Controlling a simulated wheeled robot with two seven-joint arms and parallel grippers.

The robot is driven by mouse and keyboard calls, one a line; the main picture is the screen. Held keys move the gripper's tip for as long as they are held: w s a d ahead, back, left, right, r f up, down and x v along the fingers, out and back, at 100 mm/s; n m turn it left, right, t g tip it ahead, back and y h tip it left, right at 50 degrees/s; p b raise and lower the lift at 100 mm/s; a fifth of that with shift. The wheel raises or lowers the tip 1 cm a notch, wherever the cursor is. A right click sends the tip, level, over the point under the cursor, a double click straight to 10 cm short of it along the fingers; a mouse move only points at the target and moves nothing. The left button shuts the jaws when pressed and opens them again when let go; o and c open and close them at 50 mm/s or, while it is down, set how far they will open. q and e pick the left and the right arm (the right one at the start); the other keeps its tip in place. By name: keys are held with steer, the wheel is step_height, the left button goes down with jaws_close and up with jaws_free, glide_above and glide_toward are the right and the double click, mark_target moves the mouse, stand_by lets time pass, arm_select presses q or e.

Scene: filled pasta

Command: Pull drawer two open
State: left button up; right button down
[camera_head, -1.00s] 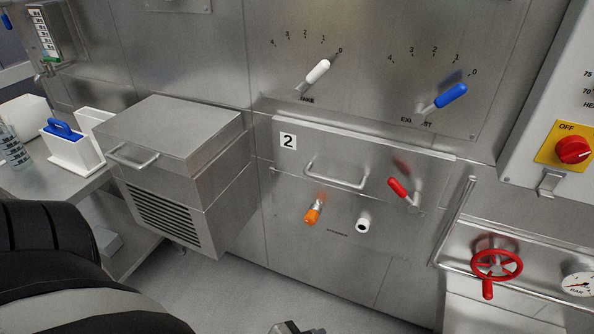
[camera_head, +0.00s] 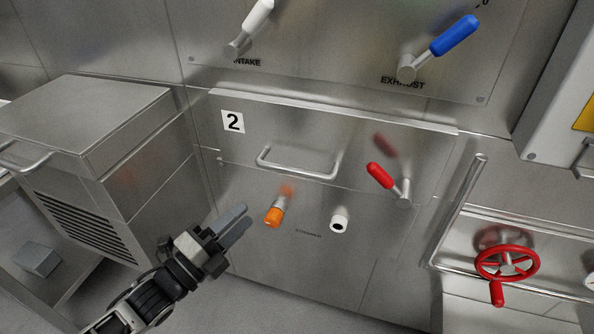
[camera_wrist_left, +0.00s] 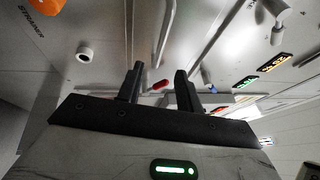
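Drawer two (camera_head: 345,141) is a flat steel front marked with a black "2" on a white label (camera_head: 233,122). It looks shut. Its bar handle (camera_head: 297,175) runs across the front in the head view. My left gripper (camera_head: 243,222) is below and left of the handle, apart from it, beside the orange knob. In the left wrist view its two fingers (camera_wrist_left: 158,82) stand apart with nothing between them. A metal bar, probably the handle, shows beyond the fingers. My right gripper is not in view.
A steel box (camera_head: 87,122) juts out at left. A red valve wheel (camera_head: 507,263) is at lower right.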

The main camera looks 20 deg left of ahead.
mark_target(292, 170)
arm_select(q)
steer(key=x, duration=1.5)
steer(key=shift+d+r, duration=0.1)
steer(key=shift+d, duration=0.05)
jaws_close()
